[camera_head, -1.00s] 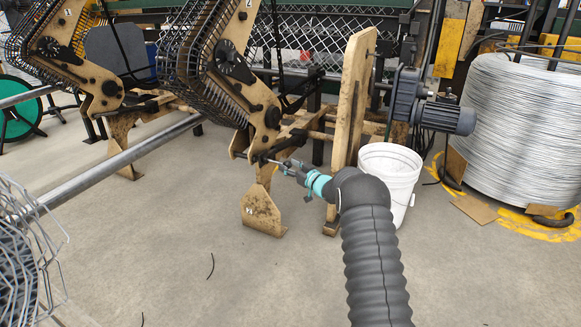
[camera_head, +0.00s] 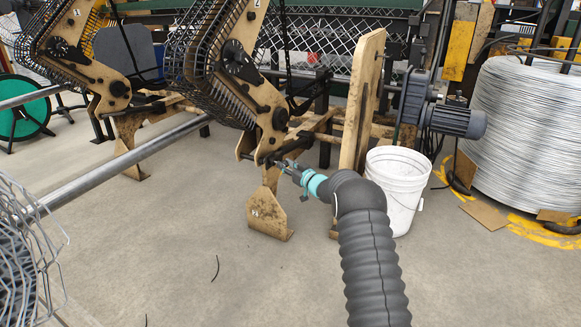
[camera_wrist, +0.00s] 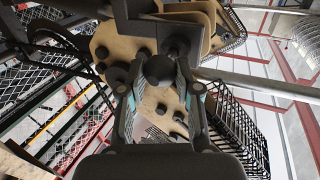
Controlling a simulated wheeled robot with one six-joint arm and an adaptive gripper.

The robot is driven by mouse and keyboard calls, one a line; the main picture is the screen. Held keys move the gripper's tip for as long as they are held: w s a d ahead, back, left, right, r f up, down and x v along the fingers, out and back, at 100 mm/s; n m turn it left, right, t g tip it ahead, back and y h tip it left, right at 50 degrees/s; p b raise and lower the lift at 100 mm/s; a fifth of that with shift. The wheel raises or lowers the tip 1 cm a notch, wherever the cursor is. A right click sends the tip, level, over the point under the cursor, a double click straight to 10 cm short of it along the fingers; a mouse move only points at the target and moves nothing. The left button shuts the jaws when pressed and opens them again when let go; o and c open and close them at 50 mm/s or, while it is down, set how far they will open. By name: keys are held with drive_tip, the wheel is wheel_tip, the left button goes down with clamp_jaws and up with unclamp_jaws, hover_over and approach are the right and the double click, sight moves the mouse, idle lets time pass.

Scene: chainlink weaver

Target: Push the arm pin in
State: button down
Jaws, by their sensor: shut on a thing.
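The weaver's tan arm marked 2 (camera_head: 236,85) hangs down to a low joint above a tan foot plate (camera_head: 267,213). My gripper (camera_head: 279,163) is at this joint, reaching in from the right. In the wrist view my gripper (camera_wrist: 160,88) has its two fingers closed on either side of a dark round knob, which looks like the head of the arm pin (camera_wrist: 159,70). The tan plate (camera_wrist: 150,110) with dark bolts lies close beyond the fingers. The pin's shaft and its hole are hidden, so its depth cannot be told.
A tan upright post (camera_head: 361,100), a motor (camera_head: 450,118) and a white bucket (camera_head: 397,185) stand right of the joint. A long grey pipe (camera_head: 125,160) runs to the left. The floor in front is mostly clear.

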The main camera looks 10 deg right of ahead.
drive_tip(key=c, duration=0.8)
unclamp_jaws()
drive_tip(key=shift+w+a, duration=0.1)
drive_tip(key=shift+a, duration=0.25)
drive_tip(key=shift+d, duration=0.1)
drive_tip(key=shift+s+d, duration=0.35)
drive_tip(key=shift+s, duration=0.05)
drive_tip(key=v, duration=1.1)
drive_tip(key=shift+a, duration=0.1)
